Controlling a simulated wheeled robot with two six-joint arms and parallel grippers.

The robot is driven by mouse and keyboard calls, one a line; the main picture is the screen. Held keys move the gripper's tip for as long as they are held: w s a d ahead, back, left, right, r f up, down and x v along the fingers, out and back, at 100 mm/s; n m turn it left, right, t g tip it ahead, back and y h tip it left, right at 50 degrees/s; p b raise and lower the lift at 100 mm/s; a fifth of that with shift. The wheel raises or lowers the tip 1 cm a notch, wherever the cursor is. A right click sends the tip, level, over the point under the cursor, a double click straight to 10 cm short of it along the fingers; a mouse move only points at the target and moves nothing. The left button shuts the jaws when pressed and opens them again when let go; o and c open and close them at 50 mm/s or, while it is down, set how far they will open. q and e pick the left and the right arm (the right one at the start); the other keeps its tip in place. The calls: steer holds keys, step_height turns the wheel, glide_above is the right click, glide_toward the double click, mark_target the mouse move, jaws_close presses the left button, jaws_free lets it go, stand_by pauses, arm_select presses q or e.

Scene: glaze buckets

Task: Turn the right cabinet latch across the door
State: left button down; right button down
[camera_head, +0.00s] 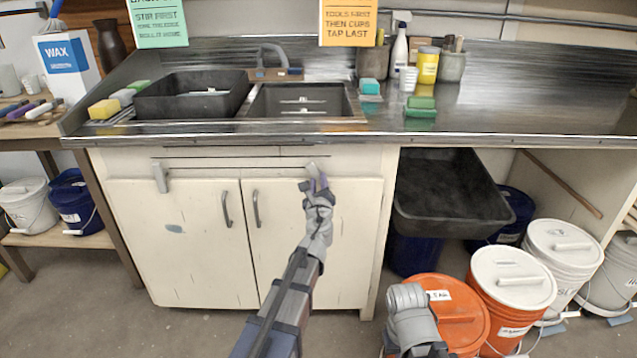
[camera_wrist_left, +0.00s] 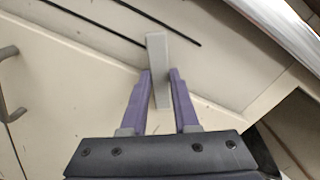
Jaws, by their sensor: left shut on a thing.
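The right latch (camera_head: 312,167) is a small grey bar at the top of the right cabinet door (camera_head: 345,235). It leans somewhat off vertical. My left gripper (camera_head: 318,184) is shut on it from the front. In the left wrist view the latch (camera_wrist_left: 157,55) stands between the purple fingers (camera_wrist_left: 160,88), which hold its lower part. The left latch (camera_head: 160,177) hangs nearly upright at the top of the left door (camera_head: 185,255). Both doors look closed. A grey part of my right arm shows at the bottom right of the head view, with no fingers visible.
Two door handles (camera_head: 226,209) (camera_head: 256,208) sit near the middle seam. The counter (camera_head: 510,110) overhangs above. A black tub (camera_head: 450,200) and orange buckets (camera_head: 515,305) (camera_head: 460,325) stand to the right. The floor before the left door is clear.

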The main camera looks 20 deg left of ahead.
arm_select(q)
steer(key=m, duration=0.6)
steer(key=shift+m, duration=0.3)
stand_by(0.4)
steer(key=c, duration=0.7)
jaws_free()
steer(key=shift+o, duration=0.2)
steer(key=shift+s, duration=0.1)
steer(key=v, duration=0.7)
steer(key=shift+s, duration=0.3)
steer(key=shift+d, duration=0.15)
